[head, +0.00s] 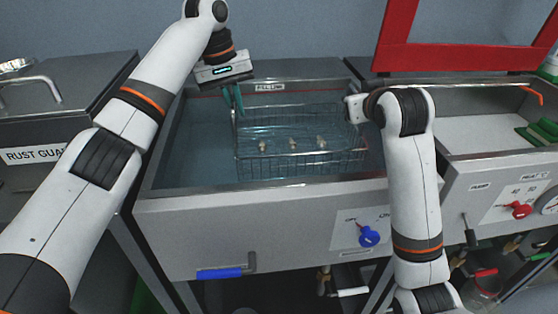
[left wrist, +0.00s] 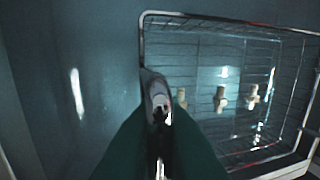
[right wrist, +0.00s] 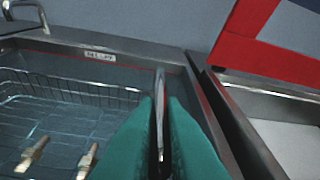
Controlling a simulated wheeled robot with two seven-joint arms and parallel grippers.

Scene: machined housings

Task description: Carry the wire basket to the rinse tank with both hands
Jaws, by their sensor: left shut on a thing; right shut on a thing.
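The wire basket (head: 300,165) is inside the middle tank, the rinse tank (head: 270,193), and holds a few small brass-coloured fittings (head: 291,143). My left gripper (head: 238,108) is shut on the basket's left side; its green fingers close around a metal handle in the left wrist view (left wrist: 158,135). My right gripper is shut on the handle at the basket's right side, as its green fingers in the right wrist view (right wrist: 160,130) show. In the head view my right forearm hides those fingers. The basket looks roughly level; whether it touches the tank floor I cannot tell.
A "FILL LINE" label (head: 270,87) marks the tank's back wall. A lidded "RUST GUARD" tank (head: 60,110) stands left. To the right is another open tank (head: 480,130) with a red frame (head: 450,57) behind it and green pieces. A blue knob (head: 368,237) is on the front panel.

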